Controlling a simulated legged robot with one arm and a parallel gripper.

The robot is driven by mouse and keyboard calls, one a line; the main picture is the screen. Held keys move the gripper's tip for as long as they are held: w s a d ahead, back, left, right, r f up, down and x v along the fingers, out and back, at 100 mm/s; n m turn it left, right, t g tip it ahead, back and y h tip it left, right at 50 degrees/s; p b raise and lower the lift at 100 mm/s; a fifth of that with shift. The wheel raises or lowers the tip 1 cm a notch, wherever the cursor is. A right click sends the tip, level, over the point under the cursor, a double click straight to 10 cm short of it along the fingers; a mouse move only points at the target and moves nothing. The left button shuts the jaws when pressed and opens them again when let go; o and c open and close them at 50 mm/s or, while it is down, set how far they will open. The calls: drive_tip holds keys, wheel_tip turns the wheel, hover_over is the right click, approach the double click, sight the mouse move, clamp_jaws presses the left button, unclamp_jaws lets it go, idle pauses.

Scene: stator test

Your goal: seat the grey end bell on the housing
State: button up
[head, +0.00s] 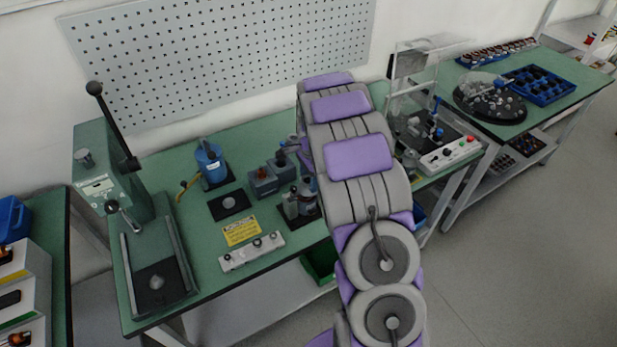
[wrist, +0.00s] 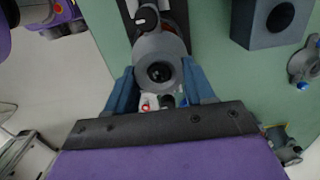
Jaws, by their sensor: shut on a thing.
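In the wrist view my gripper (wrist: 160,88) has its two blue fingers on either side of a round grey part with a dark central hole, which looks like the grey end bell (wrist: 148,48). The fingers are shut on it. Whether it touches anything beneath cannot be told, since the part covers what lies under it. In the head view my arm hides most of the gripper. A grey upright cylindrical part in a dark fixture, possibly the housing (head: 299,200), stands on the green bench just left of my arm.
A lever press (head: 110,170) stands at the bench's left end. A blue canister (head: 211,162), grey blocks (head: 263,183), a yellow label (head: 241,231) and a button strip (head: 251,251) share the bench. A clear-guarded station (head: 420,120) stands right of my arm.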

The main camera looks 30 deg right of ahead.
drive_tip(key=shift+d+f, duration=0.15)
drive_tip(key=shift+f, duration=0.2)
drive_tip(key=shift+s+f, duration=0.1)
drive_tip(key=shift+f, duration=0.05)
drive_tip(key=shift+a+f, duration=0.15)
drive_tip(key=shift+a, duration=0.05)
drive_tip(key=shift+a+f, duration=0.35)
drive_tip(key=shift+f, duration=0.15)
drive_tip(key=c, duration=0.3)
drive_tip(key=shift+d, duration=0.15)
drive_tip(key=o, duration=1.4)
drive_tip(key=shift+d, duration=0.25)
drive_tip(key=shift+a, duration=0.1)
